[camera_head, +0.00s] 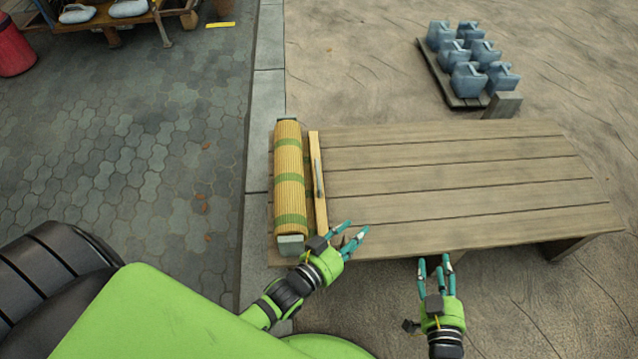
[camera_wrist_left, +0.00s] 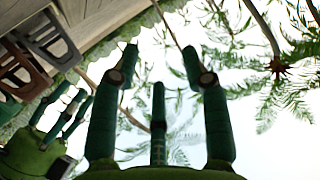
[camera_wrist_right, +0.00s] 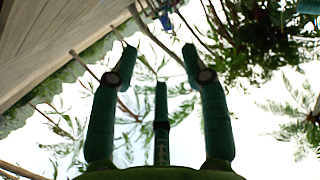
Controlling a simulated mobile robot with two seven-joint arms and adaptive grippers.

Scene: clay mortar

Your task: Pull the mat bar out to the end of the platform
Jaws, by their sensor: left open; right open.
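The mat bar (camera_head: 319,180) is a narrow pale wooden strip with a dark handle-like piece along its middle. It lies on the left part of the slatted wooden platform (camera_head: 440,190), right beside the rolled yellow mat (camera_head: 289,185) with green bands. My left gripper (camera_head: 354,233) is open and empty near the bar's near end, at the platform's front edge; I cannot tell if it touches anything. My right gripper (camera_head: 434,262) is open and empty, in front of the platform's near edge.
Several blue-grey jugs (camera_head: 470,58) stand on a dark pallet (camera_head: 440,75) behind the platform. A bench (camera_head: 110,20) and a red bin (camera_head: 12,48) are at the far left. The platform right of the bar is bare.

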